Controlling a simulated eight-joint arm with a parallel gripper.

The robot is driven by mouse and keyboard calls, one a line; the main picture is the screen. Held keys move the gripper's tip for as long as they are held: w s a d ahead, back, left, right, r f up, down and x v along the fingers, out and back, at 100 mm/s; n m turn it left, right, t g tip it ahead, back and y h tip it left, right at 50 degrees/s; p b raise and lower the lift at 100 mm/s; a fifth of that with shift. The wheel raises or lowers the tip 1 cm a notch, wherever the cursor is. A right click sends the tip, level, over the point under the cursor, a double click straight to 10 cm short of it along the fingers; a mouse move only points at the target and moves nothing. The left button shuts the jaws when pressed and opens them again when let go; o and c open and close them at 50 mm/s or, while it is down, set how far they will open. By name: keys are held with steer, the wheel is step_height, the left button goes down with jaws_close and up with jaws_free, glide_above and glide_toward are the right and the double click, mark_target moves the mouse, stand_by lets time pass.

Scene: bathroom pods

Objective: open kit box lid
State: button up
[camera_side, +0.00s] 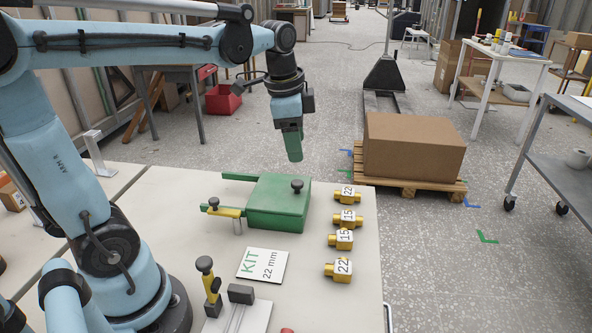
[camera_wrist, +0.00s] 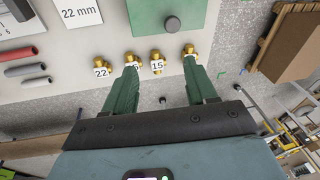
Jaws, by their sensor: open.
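The green kit box (camera_side: 266,212) sits on the pale table with its lid down. A dark round knob (camera_side: 297,186) stands on the lid near its right side. In the wrist view the green lid (camera_wrist: 150,15) and its knob (camera_wrist: 172,24) show at the top centre. My gripper (camera_side: 294,158) hangs above and behind the box, pointing down, apart from the lid and knob. In the wrist view my gripper's two green fingers (camera_wrist: 160,64) are spread with nothing held between them. They appear in front of the row of brass fittings.
Brass fittings (camera_side: 343,240) labelled 22 and 15 line the table to the right of the box. A "KIT 22 mm" card (camera_side: 262,265) and a yellow-handled clamp (camera_side: 209,279) lie nearer. A cardboard box on a pallet (camera_side: 412,148) stands beyond the table.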

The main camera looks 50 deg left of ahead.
mark_target(296, 182)
steer(key=w+a+m+g, duration=0.2)
steer(key=w+a+m, duration=0.1)
steer(key=a+m, duration=0.1)
step_height(296, 182, down, 12)
steer(key=shift+d+r, duration=0.1)
steer(key=shift+r, duration=0.15)
stand_by(0.4)
steer(key=shift+c, duration=0.2)
jaws_close()
